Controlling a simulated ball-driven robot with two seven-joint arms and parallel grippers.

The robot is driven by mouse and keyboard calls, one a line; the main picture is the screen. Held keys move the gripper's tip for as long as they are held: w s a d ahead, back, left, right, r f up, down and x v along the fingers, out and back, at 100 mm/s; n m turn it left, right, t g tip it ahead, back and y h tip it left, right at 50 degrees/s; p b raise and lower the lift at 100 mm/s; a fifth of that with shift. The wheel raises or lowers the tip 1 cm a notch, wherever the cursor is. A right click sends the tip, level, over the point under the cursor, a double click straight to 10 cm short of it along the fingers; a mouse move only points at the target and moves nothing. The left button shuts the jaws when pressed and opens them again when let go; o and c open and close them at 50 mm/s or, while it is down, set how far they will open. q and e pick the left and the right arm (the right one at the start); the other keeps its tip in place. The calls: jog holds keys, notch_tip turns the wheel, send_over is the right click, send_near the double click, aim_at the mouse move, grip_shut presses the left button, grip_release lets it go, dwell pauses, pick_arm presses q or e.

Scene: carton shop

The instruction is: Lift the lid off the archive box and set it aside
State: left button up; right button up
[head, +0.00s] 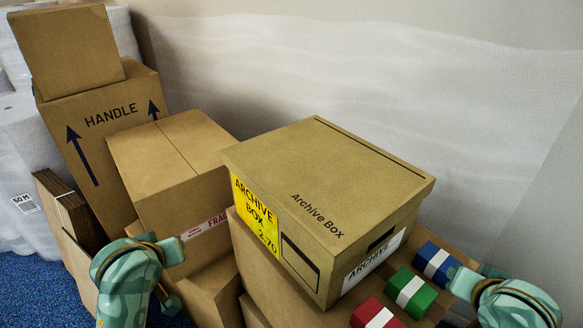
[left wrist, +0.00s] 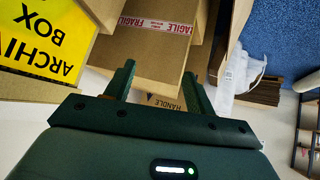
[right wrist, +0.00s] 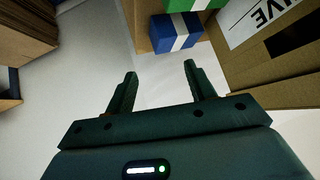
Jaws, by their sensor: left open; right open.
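The brown archive box (head: 295,245) stands on a large carton in the middle of the head view. Its lid (head: 330,170), printed "Archive Box", sits flat on top with its rim around the box's upper edge. A yellow price label (head: 255,214) is on the front; it also shows in the left wrist view (left wrist: 42,38). The right end has a dark hand hole (head: 381,241), also in the right wrist view (right wrist: 292,36). My left gripper (left wrist: 160,88) is open and empty, left of the box. My right gripper (right wrist: 160,80) is open and empty, beyond the box's right end. Neither touches the lid.
Blue (head: 437,263), green (head: 411,292) and red (head: 376,314) banded bundles lie beside the box's right end. A fragile-taped carton (head: 172,160) and a tall "HANDLE" carton (head: 105,130) stand left. The pale wall (head: 400,80) is behind. Space above the lid is clear.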

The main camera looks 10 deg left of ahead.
pick_arm(q)
jog(key=w+d+r+n+t+h, duration=0.2)
jog(key=w+r+n+h, duration=0.1)
jog(key=w+r+n, duration=0.8)
notch_tip(320, 180, up, 3)
jog(key=shift+w+f+n+t+h, duration=0.1)
jog(key=shift+w+n+t+h, duration=0.25)
jog(key=shift+w, duration=0.35)
pick_arm(e)
jog(key=w+r+m+t+y, duration=0.2)
jog(key=w+r+m, duration=1)
jog(key=r, duration=0.2)
jog(key=shift+w+a+r+y, duration=0.15)
jog(key=shift+a+r+y, duration=0.15)
jog(key=shift+a, duration=0.1)
pick_arm(q)
jog(key=shift+d, duration=0.1)
pick_arm(e)
jog(key=shift+f, duration=0.1)
pick_arm(q)
jog(key=d+x, duration=0.1)
jog(key=x, duration=1.3)
jog(key=shift+d, duration=0.2)
pick_arm(e)
jog(key=a+x, duration=0.1)
jog(key=x, duration=1.2)
jog(key=shift+w+a, duration=0.25)
jog(key=shift+w, duration=0.2)
jog(key=shift+w+f, duration=0.1)
jog(key=shift+f, duration=0.05)
